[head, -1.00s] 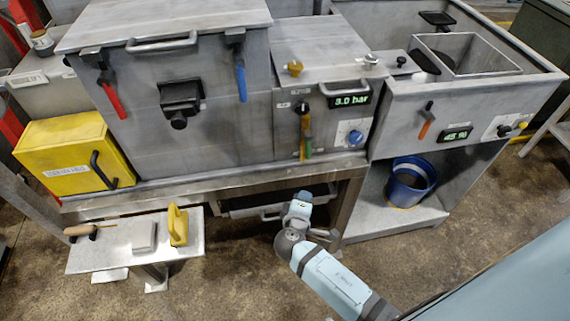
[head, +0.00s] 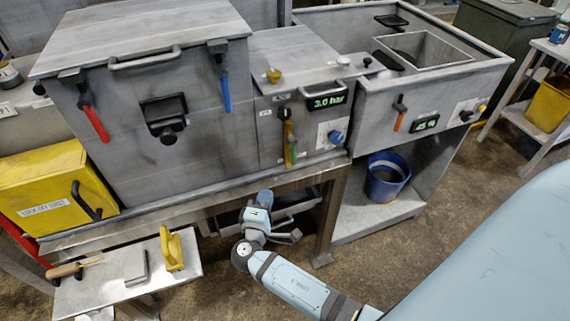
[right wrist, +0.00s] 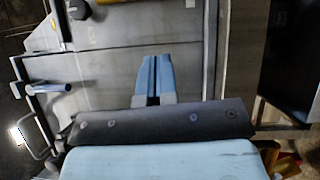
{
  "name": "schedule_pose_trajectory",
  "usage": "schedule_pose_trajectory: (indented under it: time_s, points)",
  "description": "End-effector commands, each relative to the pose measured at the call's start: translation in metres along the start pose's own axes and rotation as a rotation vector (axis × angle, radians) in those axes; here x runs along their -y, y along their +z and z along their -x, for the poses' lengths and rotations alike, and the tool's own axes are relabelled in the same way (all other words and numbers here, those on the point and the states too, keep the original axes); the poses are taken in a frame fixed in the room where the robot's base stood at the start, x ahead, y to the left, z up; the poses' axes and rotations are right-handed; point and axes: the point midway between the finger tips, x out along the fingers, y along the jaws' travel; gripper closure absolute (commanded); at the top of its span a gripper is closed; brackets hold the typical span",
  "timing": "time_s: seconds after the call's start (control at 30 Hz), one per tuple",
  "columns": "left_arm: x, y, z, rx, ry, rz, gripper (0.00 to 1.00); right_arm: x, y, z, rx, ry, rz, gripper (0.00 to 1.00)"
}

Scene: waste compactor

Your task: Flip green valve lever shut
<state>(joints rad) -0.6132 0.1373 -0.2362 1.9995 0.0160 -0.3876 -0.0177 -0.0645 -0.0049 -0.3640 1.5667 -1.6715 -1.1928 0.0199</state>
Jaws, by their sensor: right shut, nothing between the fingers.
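The green lever (head: 292,153) hangs down on the front of the small grey unit in the middle, close beside an orange-yellow lever (head: 285,128). Both handles point downward and partly overlap in the head view. My right gripper (head: 266,195) is below and slightly left of them, in front of the bench edge, touching neither. In the right wrist view its blue fingers (right wrist: 155,80) are together with nothing between them. I cannot make out the green lever in the right wrist view. My left gripper is not in view.
A red lever (head: 95,122) and a blue lever (head: 225,90) hang on the big compactor. A blue dial (head: 336,137) and a pressure display (head: 326,102) sit right of the green lever. A blue bucket (head: 387,180) stands on the lower shelf. A small table (head: 100,290) is at lower left.

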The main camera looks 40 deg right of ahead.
Motion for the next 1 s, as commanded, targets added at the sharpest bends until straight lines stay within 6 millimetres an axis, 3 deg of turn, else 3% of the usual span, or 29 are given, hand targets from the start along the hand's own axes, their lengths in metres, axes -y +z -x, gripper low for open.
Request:
schedule_pose_trajectory:
  time_s: [0.27,0.67,1.0]
  points:
    - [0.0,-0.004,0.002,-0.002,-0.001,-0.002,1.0,-0.001,0.0,-0.018,0.001,0.001,0.001,1.0]
    - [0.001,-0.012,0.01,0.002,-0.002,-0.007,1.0,-0.002,0.0,-0.101,0.0,0.001,0.001,1.0]
    - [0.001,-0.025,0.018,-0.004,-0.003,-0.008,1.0,0.0,0.027,-0.127,-0.001,-0.001,0.001,1.0]
